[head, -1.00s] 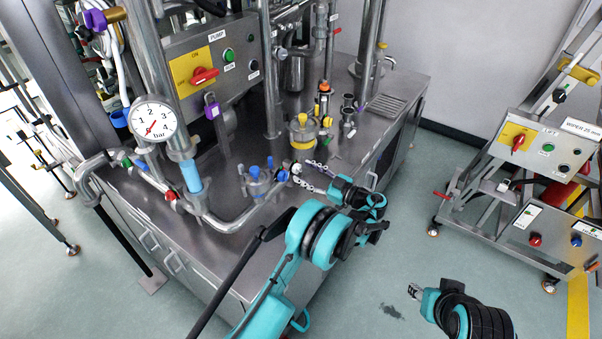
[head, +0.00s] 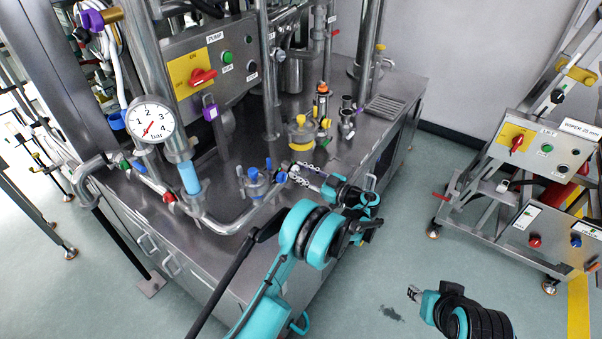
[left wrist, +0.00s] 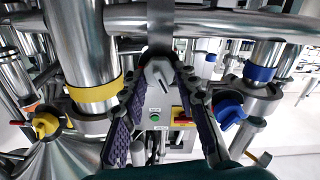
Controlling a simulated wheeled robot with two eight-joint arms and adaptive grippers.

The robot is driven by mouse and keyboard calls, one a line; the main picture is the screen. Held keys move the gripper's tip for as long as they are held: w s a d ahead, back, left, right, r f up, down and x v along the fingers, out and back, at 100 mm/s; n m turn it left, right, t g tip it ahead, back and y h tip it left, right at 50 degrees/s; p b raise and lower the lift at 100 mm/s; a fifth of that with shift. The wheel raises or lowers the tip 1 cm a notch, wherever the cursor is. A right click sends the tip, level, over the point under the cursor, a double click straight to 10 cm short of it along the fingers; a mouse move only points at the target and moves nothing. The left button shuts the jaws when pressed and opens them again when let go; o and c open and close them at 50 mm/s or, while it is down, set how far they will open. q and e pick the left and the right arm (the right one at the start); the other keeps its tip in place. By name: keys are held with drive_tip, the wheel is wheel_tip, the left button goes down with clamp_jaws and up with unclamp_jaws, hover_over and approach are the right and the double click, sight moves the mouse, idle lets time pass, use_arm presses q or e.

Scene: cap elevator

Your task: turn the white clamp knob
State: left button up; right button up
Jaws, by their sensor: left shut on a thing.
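The white clamp knob (left wrist: 159,74) sits on a clamp of the steel pipe and shows pale grey in the left wrist view. My left gripper (left wrist: 166,72) has its two purple-padded fingers closing in on either side of the knob, and it is shut on it. In the head view my left gripper (head: 296,171) reaches the pipe end beside the blue valve; the knob is small and largely hidden there. My right gripper (head: 414,293) is over the floor at the lower right, away from the bench; its finger gap is too small to judge.
A blue valve (head: 256,182) stands left of the left gripper and a yellow one (head: 301,132) behind it. A pressure gauge (head: 151,119) is further left.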

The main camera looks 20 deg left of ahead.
use_arm(q)
drive_tip(key=m+b, duration=0.2)
drive_tip(key=m, duration=0.8)
drive_tip(key=shift+w, duration=0.15)
idle(0.5)
drive_tip(key=o, duration=1.2)
drive_tip(key=shift+c, duration=0.2)
drive_tip(key=shift+d, duration=0.1)
drive_tip(key=v, duration=1.2)
